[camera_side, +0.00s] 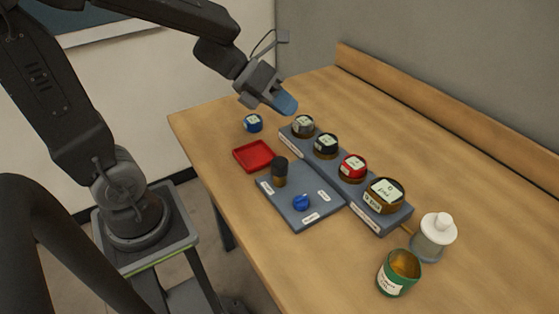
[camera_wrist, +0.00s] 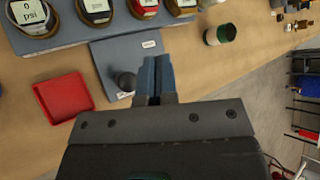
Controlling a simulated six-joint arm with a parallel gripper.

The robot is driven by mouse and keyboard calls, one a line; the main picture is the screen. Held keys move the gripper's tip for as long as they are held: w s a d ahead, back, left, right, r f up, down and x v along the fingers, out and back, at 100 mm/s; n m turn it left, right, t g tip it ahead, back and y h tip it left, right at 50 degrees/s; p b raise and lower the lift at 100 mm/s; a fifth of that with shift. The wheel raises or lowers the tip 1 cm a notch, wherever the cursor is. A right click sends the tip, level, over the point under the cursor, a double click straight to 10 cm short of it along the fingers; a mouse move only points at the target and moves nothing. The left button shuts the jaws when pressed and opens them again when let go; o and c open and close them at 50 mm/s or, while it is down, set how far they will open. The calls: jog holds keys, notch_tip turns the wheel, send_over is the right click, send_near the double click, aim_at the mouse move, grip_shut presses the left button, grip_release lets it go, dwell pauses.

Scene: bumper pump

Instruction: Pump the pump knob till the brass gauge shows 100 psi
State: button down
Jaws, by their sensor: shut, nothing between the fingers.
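A white rounded knob (camera_side: 438,222) tops a grey cylinder at the right of the side view, taken as the pump knob. A short brass-coloured pipe runs from it to the gauge panel. The brass gauge (camera_side: 386,194) is the large one at the panel's near right end. Its small print seems to read 0 psi. My gripper (camera_side: 286,104) is shut and empty, raised beyond the far left end of the panel, well away from the knob. Its blue fingers also show in the wrist view (camera_wrist: 155,75).
Silver (camera_side: 303,126), black (camera_side: 326,145) and red (camera_side: 353,167) gauges share the panel. A lower plate (camera_side: 293,222) carries a black post (camera_side: 280,171) and blue knob (camera_side: 301,202). A red tray (camera_side: 253,156), loose blue gauge (camera_side: 253,123) and green can (camera_side: 399,272) stand nearby.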

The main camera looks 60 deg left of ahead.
aim_at(284, 161)
jog(key=shift+s+a+f+m+g, duration=0.2)
jog(key=shift+s+f+m+g, duration=0.45)
jog(key=shift+m+g, duration=0.2)
jog(key=shift+f, duration=4.4)
jog(key=shift+f, duration=0.1)
jog(key=shift+f, duration=0.3)
jog(key=shift+f, duration=1.05)
jog(key=shift+r, duration=1.45)
